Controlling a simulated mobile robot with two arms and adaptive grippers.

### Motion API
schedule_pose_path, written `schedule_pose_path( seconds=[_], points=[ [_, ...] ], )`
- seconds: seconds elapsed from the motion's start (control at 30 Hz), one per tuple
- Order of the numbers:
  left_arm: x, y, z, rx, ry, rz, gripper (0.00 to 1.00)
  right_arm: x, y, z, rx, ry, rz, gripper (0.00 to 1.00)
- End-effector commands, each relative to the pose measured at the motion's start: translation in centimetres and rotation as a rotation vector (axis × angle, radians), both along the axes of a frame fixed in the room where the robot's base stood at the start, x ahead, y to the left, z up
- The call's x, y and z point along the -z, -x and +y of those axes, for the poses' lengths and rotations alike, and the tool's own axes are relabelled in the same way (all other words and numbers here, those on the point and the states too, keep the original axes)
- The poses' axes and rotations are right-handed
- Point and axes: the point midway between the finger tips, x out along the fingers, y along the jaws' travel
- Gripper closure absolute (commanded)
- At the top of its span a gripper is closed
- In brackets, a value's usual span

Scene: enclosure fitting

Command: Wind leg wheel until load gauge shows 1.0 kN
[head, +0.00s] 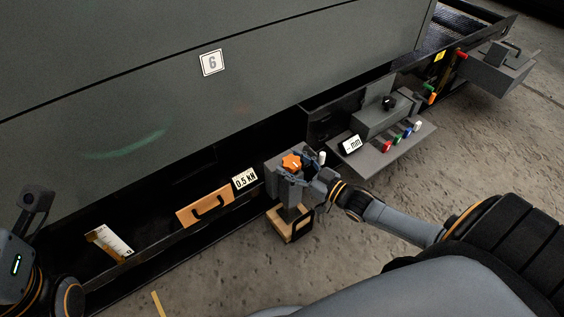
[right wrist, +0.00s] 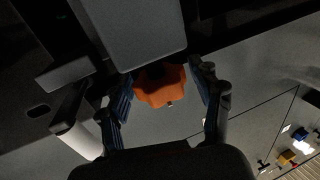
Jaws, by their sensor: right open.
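The orange leg wheel (head: 291,162) sits on top of a grey leg housing at the edge of the machine's frame. It also shows in the right wrist view (right wrist: 160,86). The load gauge (head: 245,179) beside it reads 0.5 kN. My right gripper (head: 300,172) is at the wheel. In the right wrist view its two fingers (right wrist: 165,95) are open, one on each side of the wheel, with visible gaps. My left gripper is not clearly in view; only part of my left arm shows at the lower left.
A shelf (head: 385,150) with colored knobs and a mm display (head: 350,145) stands right of the wheel. A wooden block (head: 290,222) is under the leg. A tan panel with a black handle (head: 205,204) lies left of the gauge. Concrete floor is open in front.

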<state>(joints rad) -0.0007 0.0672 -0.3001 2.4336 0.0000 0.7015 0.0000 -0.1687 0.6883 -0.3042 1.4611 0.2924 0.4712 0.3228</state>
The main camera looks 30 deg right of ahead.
Motion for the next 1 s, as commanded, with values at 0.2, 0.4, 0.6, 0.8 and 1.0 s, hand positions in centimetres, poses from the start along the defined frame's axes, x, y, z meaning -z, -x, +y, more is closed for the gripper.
schedule_pose_path(
  seconds=[0.2, 0.4, 0.6, 0.8, 1.0],
  points=[
    [-0.5, 0.3, -0.1, -0.003, -0.003, -0.044, 0.65, 0.2, -2.9, 1.0, 0.000, 0.000, -0.001, 0.35],
    [-0.8, 0.4, -0.1, -0.003, -0.004, -0.056, 0.65, 0.1, -3.7, 1.3, 0.001, 0.000, 0.001, 0.35],
    [-0.9, 0.4, -0.2, -0.003, -0.004, -0.056, 0.65, 0.0, -3.7, 1.3, 0.001, 0.001, 0.002, 0.35],
    [-0.9, 0.4, -0.2, -0.003, -0.003, -0.057, 0.65, 0.1, -3.7, 1.3, 0.001, 0.001, 0.002, 0.72],
    [-0.9, 0.5, -0.2, -0.003, -0.003, -0.057, 0.65, 0.1, -3.7, 1.3, 0.001, 0.001, 0.002, 0.86]
  ],
)
